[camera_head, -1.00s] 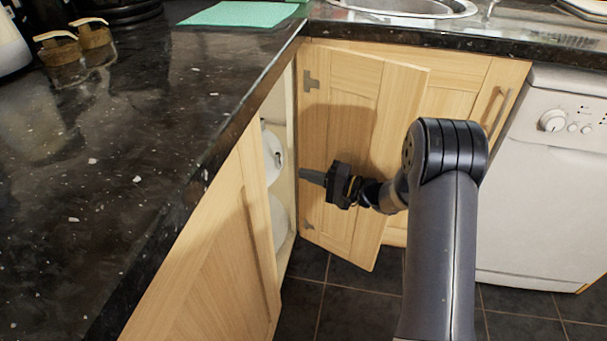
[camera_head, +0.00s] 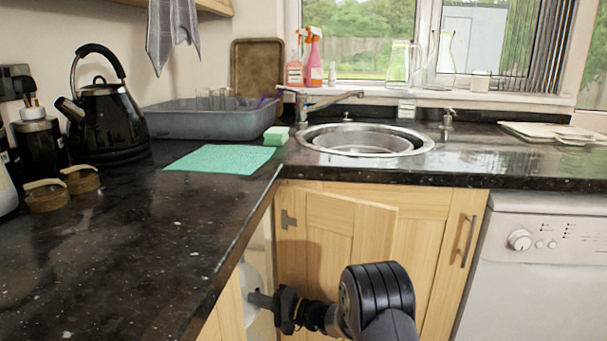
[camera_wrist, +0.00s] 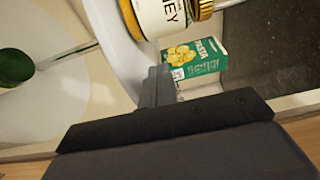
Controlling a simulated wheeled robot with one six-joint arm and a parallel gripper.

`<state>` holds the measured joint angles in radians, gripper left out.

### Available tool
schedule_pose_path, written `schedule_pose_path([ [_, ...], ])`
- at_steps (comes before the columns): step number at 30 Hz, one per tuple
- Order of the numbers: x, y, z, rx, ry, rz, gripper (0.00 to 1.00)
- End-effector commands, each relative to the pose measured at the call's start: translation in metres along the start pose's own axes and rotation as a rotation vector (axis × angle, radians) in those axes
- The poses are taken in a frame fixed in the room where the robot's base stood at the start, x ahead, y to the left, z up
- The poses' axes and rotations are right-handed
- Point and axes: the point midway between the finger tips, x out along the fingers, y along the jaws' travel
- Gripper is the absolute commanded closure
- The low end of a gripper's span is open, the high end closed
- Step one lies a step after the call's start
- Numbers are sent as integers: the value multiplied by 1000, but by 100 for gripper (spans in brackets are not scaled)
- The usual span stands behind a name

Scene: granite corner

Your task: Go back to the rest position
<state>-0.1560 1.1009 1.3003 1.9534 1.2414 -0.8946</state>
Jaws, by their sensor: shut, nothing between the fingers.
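My gripper (camera_head: 258,299) is dark and shut, with nothing between its fingers. In the head view it points left at the open corner cabinet, beside the open wooden door (camera_head: 345,235). In the wrist view its closed fingers (camera_wrist: 160,82) point into the cabinet. Ahead of them are a honey jar (camera_wrist: 172,15) with a gold lid and a green and yellow pasta box (camera_wrist: 195,62). I cannot tell the exact gap between the fingertips and these items.
Pale round crockery (camera_wrist: 105,30) is close to the fingers at left, with a dark green round thing (camera_wrist: 15,67). The dark granite worktop (camera_head: 130,250) overhangs the cabinet. A sink (camera_head: 365,138) and a white dishwasher (camera_head: 545,270) are to the right.

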Motion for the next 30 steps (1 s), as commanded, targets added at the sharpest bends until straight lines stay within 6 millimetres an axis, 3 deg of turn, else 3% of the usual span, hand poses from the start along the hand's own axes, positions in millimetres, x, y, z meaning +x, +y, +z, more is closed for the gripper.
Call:
schedule_pose_path([
  [7,6,0,-1,0,0,-1,100],
  [17,-1,1,-1,0,2,0,100],
  [30,-80,2,8,0,5,-1,100],
])
